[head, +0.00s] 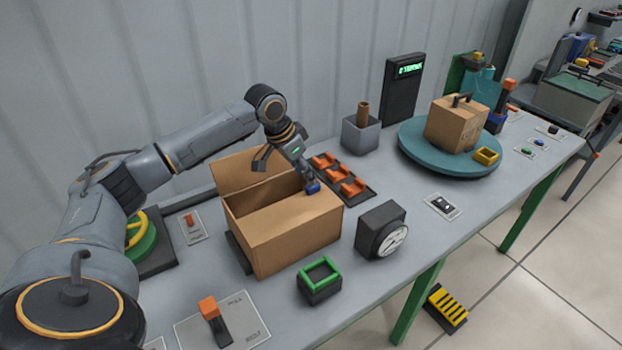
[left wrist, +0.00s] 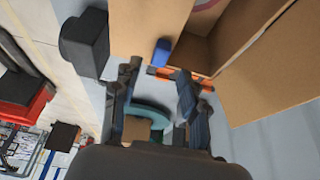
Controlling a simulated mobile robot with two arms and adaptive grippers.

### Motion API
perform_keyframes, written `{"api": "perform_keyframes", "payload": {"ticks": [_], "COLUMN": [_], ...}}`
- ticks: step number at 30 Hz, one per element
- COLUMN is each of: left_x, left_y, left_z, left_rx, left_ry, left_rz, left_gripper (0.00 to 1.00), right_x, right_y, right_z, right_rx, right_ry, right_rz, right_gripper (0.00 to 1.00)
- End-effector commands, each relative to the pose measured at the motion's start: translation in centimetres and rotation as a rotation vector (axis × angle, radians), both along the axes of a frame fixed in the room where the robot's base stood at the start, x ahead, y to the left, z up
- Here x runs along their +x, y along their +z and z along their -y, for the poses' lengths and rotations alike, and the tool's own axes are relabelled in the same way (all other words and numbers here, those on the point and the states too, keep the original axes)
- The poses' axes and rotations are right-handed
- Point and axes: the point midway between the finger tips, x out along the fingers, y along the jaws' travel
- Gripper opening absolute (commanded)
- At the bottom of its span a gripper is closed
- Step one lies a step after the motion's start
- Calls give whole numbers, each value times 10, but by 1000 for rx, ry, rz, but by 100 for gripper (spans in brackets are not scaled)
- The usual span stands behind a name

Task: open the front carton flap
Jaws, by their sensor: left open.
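The brown carton (head: 292,240) stands on the grey bench, and its back flap (head: 250,168) is raised. Part of its dark inside shows behind the front panel along the top, which seems to be the front flap lying about flat. A blue tab (head: 313,187) sits at the carton's right top edge; it also shows in the left wrist view (left wrist: 162,52). My left gripper (head: 286,170) is open above the carton's back right part, one finger close to the blue tab. In the left wrist view its fingers (left wrist: 157,85) are apart with nothing held. My right gripper is not in view.
A black gauge box (head: 380,228) and a green-rimmed block (head: 320,280) stand in front and right of the carton. An orange-and-black rack (head: 345,182) is close on its right. A turntable (head: 408,148) bears a smaller carton (head: 455,125). An orange-topped lever (head: 209,308) stands at front left.

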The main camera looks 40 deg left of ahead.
Motion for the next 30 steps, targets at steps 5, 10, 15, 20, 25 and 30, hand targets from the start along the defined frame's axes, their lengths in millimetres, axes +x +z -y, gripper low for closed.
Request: {"api": "perform_keyframes", "payload": {"ticks": [5, 10, 15, 20, 25, 30], "left_x": [11, 17, 19, 19, 19, 19], "left_y": [-29, -44, -49, -49, -49, -49], "left_z": [5, 7, 7, 8, 8, 8], "left_rx": [0, 0, 1, 1, 1, 1], "left_ry": [1, 0, 0, 0, 0, 0], "left_rz": [-3, 0, 0, 0, 0, 0], "left_gripper": [43, 43, 43, 43, 15, 0], "right_x": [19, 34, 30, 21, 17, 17], "right_y": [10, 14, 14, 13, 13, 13], "right_z": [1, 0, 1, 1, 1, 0], "right_rx": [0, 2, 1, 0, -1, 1], "right_ry": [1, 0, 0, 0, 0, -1], "right_rz": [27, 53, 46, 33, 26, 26], "right_gripper": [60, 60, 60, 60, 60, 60]}}
